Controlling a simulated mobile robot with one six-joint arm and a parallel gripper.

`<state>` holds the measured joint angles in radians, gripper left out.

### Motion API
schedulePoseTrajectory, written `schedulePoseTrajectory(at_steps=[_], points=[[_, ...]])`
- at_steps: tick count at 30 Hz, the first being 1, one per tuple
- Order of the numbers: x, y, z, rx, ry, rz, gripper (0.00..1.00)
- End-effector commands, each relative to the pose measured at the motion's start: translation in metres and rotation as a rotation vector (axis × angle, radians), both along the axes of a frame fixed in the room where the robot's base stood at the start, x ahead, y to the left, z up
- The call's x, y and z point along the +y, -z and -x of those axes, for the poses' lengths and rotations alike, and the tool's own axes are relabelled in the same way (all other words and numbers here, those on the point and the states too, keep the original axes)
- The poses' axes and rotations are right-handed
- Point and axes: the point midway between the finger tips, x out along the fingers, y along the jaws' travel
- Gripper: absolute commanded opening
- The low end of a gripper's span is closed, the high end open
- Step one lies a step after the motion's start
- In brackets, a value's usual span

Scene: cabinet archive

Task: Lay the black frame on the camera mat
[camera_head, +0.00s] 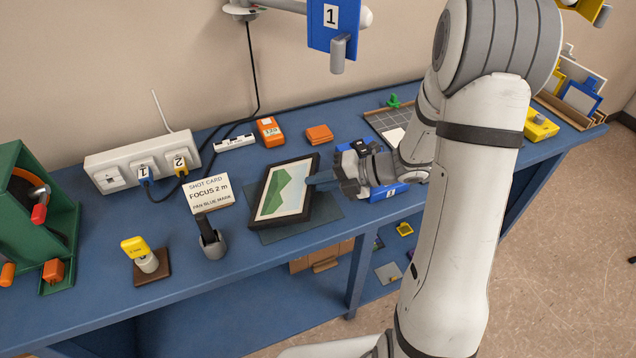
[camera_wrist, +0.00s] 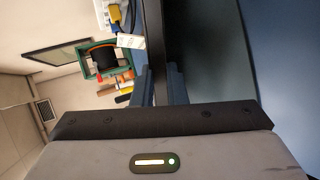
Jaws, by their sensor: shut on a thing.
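The black frame (camera_head: 259,194), with a green and pale picture in it, is face up over the dark camera mat (camera_head: 327,215) on the blue bench. The mat shows along the frame's front and right. My gripper (camera_head: 322,180) is shut on the frame's right edge. In the wrist view the frame (camera_wrist: 154,40) is a dark bar seen edge-on between the two fingertips (camera_wrist: 158,82), with the mat (camera_wrist: 210,60) beside it. The frame looks nearly level; I cannot tell whether it rests on the mat or hangs just above it.
A power strip (camera_head: 142,160), an orange meter (camera_head: 269,131) and an orange box (camera_head: 319,134) are behind. A blue item (camera_head: 390,190) lies by my wrist. The bench's front edge is close.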

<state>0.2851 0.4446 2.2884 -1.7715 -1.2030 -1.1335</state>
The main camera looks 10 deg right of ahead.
Motion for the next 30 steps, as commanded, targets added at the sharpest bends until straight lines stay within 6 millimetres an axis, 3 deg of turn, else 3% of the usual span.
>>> schedulePoseTrajectory(at_steps=[30], points=[[-0.007,0.018,0.001,-0.028,0.001,-0.109,0.00]])
